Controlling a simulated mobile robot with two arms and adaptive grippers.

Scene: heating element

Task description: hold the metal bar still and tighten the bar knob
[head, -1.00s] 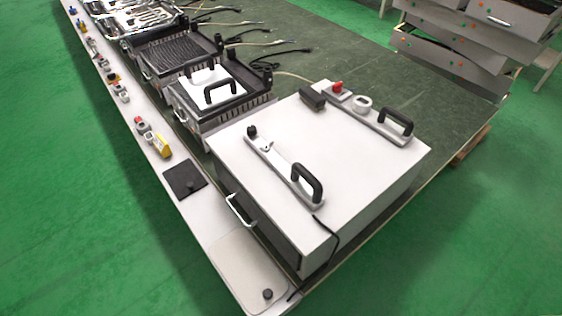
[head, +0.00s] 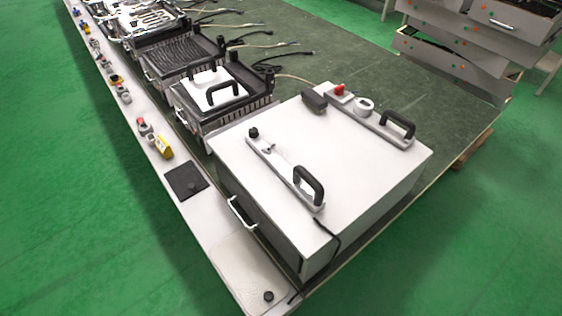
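A white box (head: 330,150) stands at the near end of the long dark green table. On its top left lies a metal bar (head: 275,166) with a black handle (head: 309,184) at its near end. A small black bar knob (head: 253,133) stands at the bar's far end. A second bar (head: 368,121) on the top right carries a black handle (head: 398,125), a white ring and a red knob (head: 340,89). I cannot tell from this view how tight the knob is. Neither of my grippers is in view.
A white shelf (head: 208,223) along the table's left edge holds a black pad (head: 186,181), a yellow block (head: 164,147) and a small black knob (head: 268,296). Grill-like units (head: 215,97) stand behind the box. A stack of grey drawers (head: 478,45) is at the back right.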

